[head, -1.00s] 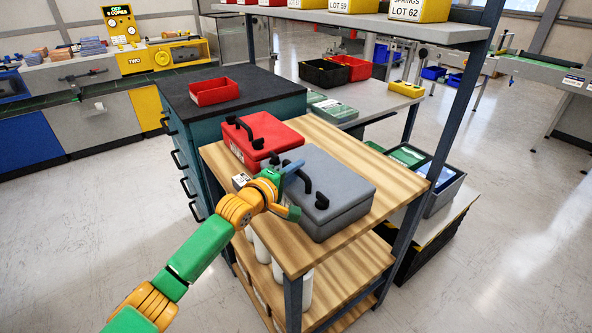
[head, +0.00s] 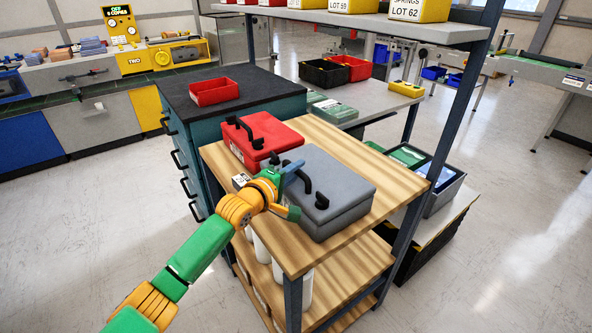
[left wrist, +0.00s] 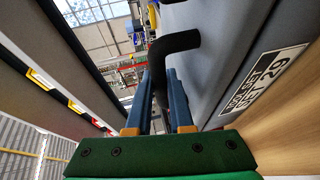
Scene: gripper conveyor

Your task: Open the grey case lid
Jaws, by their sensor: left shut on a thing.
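The grey case (head: 330,192) lies on the wooden bench top with its lid down. My left gripper (head: 293,187) is at the front left of the case. In the left wrist view, the blue fingers of my left gripper (left wrist: 162,100) are shut on the black handle (left wrist: 174,45), which passes between them. The grey case wall with a white label (left wrist: 262,80) is to the right there. My right gripper is not in view.
A red case (head: 265,135) with a black handle lies just behind and left of the grey case. The wooden bench top (head: 400,180) is clear to the right. A shelf post (head: 452,110) rises at the bench's right side. A red bin (head: 213,92) sits on the dark cabinet.

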